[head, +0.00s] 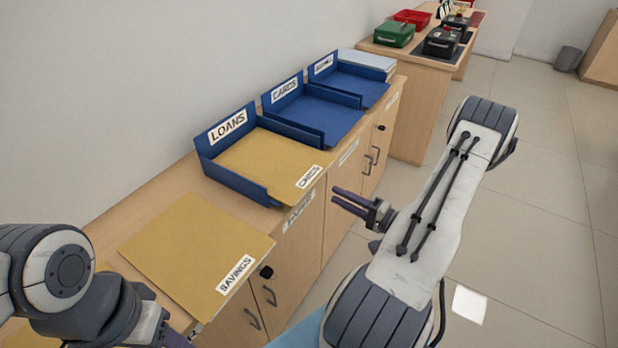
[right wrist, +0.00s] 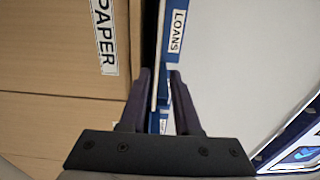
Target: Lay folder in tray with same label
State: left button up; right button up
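A tan folder labelled CARDS (head: 268,160) lies in the blue LOANS tray (head: 232,180), its labelled corner at the tray's open front edge. A second tan folder, labelled SAVINGS (head: 195,250), lies flat on the counter, left of that tray. The blue CARDS tray (head: 325,118) is bare. The third blue tray (head: 362,88) also looks bare; its label is too small to read surely. My right gripper (head: 345,201) is open and empty in front of the counter, apart from the folders; its parted fingers show in the right wrist view (right wrist: 160,90). My left gripper is largely cut off at the lower left.
The wooden counter (head: 150,195) runs along the wall, with handled cabinet doors below. A pale stack (head: 368,62) stands beyond the third tray. A farther desk (head: 420,60) holds green and black boxes and a red tray.

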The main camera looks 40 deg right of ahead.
aim_at(314, 182)
jog(key=shift+d+x, duration=0.15)
jog(key=shift+x, duration=2)
jog(key=shift+d+x, duration=0.2)
jog(key=shift+x, duration=1.9)
jog(key=shift+w, duration=0.15)
grip_shut()
jog(key=shift+r, duration=0.1)
